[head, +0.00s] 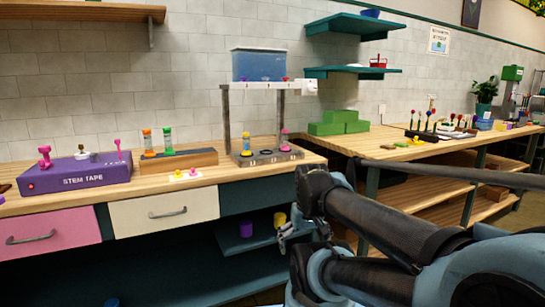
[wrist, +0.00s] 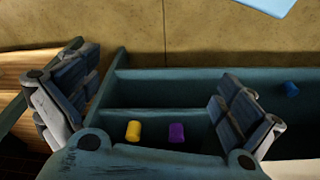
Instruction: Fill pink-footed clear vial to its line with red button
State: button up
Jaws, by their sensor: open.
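A small vial with a pink foot (head: 285,147) stands at the right end of the dark base plate (head: 265,158), under the dispenser's white shelf (head: 262,86). Its fill line and contents are too small to make out. A small reddish spot (head: 285,79) shows on the white shelf's right side; I cannot tell whether it is the red button. My gripper (head: 292,230) is open and empty, in front of and below the counter edge. In the wrist view its fingers (wrist: 150,105) are spread wide, facing the lower shelf; neither vial nor button shows there.
A blue tank (head: 258,66) stands on the dispenser. A yellow-footed vial (head: 246,150) is left on the plate. A wooden rack (head: 180,160) holds orange and green vials. A purple stem tape box (head: 80,176) stands left.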

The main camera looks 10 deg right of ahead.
jog(key=shift+w+f, duration=0.2)
jog(key=shift+w, duration=0.3)
jog(key=c, duration=0.8)
grip_shut()
